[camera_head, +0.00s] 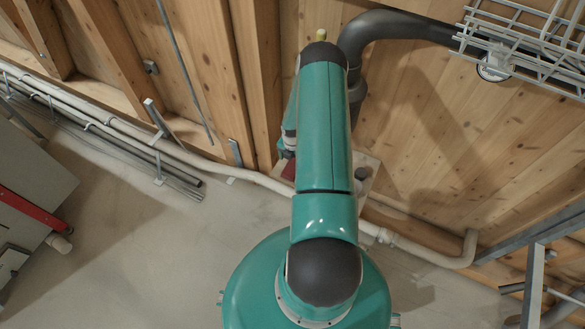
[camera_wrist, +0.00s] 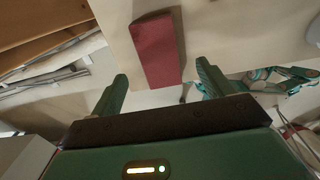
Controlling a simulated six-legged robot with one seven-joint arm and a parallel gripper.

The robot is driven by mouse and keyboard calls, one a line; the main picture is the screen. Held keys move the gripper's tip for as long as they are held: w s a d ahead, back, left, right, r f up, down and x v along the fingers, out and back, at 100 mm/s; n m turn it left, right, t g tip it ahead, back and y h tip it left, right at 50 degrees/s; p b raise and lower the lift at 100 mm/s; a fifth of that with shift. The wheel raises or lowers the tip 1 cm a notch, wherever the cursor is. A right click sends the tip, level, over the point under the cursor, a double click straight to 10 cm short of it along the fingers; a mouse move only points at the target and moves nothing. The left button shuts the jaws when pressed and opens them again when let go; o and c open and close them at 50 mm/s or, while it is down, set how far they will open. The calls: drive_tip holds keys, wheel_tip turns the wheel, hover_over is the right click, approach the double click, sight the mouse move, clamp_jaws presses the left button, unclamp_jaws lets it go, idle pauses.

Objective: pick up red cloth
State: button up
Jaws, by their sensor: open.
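The red cloth (camera_wrist: 156,48) shows in the wrist view as a folded, dark red rectangle on a pale flat surface (camera_wrist: 220,30). In the head view only a small red patch of the cloth (camera_head: 289,170) shows beside my arm, which hides the rest. My gripper (camera_wrist: 162,71) is open and empty, with one green finger on each side of the picture. The cloth lies beyond the fingertips, in line with the gap between them. Neither finger visibly touches it. In the head view my gripper is mostly hidden behind my arm.
The pale stand (camera_head: 368,168) is close to a wooden wall (camera_head: 430,120). A pale pipe (camera_head: 210,163) runs along the wall's foot. A dark curved pipe (camera_head: 395,25) and a wire tray (camera_head: 530,40) are above right.

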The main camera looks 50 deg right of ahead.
sight(293, 166)
wheel_tip(293, 166, down, 4)
drive_tip(key=shift+f, duration=0.15)
drive_tip(key=c, duration=1.1)
drive_tip(key=shift+w, duration=0.1)
wheel_tip(293, 166, up, 10)
drive_tip(key=shift+r, duration=0.1)
